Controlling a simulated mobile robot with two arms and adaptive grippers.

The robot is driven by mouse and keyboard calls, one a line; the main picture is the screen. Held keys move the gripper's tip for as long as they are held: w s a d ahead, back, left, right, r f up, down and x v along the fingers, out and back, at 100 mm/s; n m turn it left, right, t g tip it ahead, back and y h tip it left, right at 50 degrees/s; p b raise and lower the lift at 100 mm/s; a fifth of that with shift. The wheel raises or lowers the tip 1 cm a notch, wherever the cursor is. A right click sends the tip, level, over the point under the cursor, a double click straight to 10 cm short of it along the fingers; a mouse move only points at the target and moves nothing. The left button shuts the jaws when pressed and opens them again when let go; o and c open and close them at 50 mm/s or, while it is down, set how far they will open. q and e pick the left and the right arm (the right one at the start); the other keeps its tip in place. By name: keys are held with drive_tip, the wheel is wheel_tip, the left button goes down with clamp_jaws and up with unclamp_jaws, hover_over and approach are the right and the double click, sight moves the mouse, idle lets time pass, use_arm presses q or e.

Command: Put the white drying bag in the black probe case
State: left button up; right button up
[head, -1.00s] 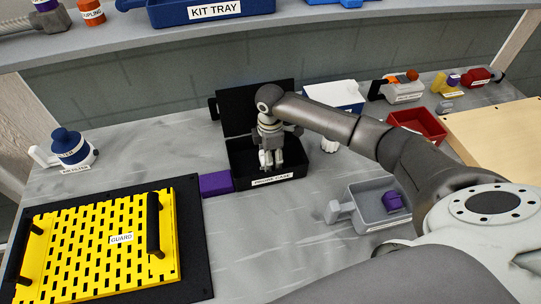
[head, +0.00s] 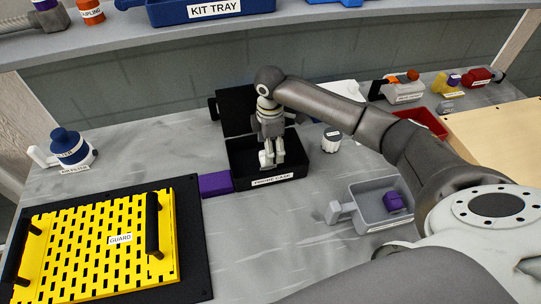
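The black probe case (head: 293,168) stands open on the bench, its lid raised at the back and a label on its front wall. My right gripper (head: 271,160) points down into the case, with its fingertips below the rim. A small white shape (head: 265,159) shows at the fingertips inside the case. It may be the white drying bag, but it is too small and too covered by the fingers to be sure. I cannot tell whether the fingers grip it. My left gripper is not in view.
A purple block (head: 215,184) is against the case's left side. A grey tray (head: 372,216) holds a purple piece. The yellow guard (head: 95,250) lies front left. A shelf with the kit tray (head: 160,14) runs above.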

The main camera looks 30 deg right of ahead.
wheel_tip(320, 180, up, 7)
drive_tip(key=shift+r+b, duration=0.15)
drive_tip(key=shift+b, duration=0.25)
idle(0.4)
